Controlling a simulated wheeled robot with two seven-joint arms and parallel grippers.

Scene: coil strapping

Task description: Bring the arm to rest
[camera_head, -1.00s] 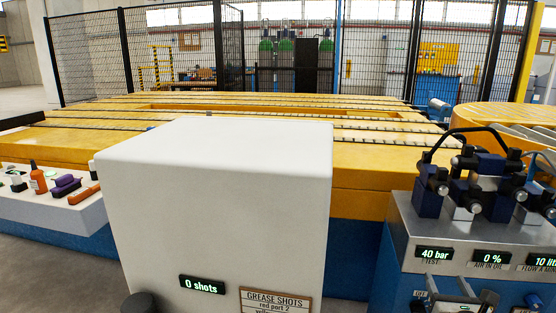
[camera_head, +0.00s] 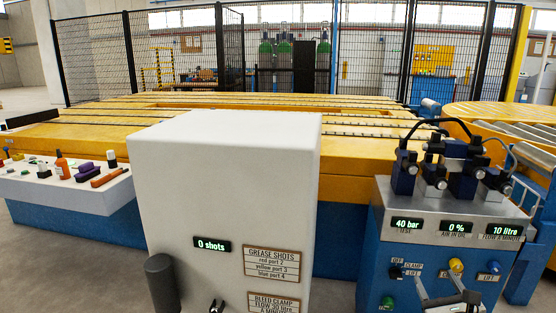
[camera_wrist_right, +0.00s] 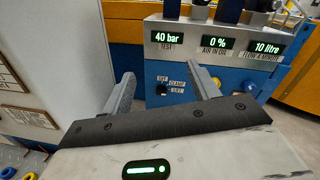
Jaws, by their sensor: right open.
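My right gripper (camera_head: 440,286) is at the bottom right of the head view, in front of the hydraulic panel (camera_head: 376,225). In the right wrist view its two fingers (camera_wrist_right: 163,86) are spread apart with nothing between them. They point at the blue panel front, around the clamp switch (camera_wrist_right: 162,89), which also shows in the head view (camera_head: 397,271). I cannot tell the gap between the fingertips and the panel. My left gripper is not in view.
A white cabinet (camera_head: 225,165) reading 0 shots stands in the middle. A white shelf (camera_head: 60,190) with bottles and small tools is at left. The long yellow strapping bed (camera_head: 350,155) lies behind. Hoses and dark couplings (camera_head: 455,160) top the panel. Grey floor shows at lower left.

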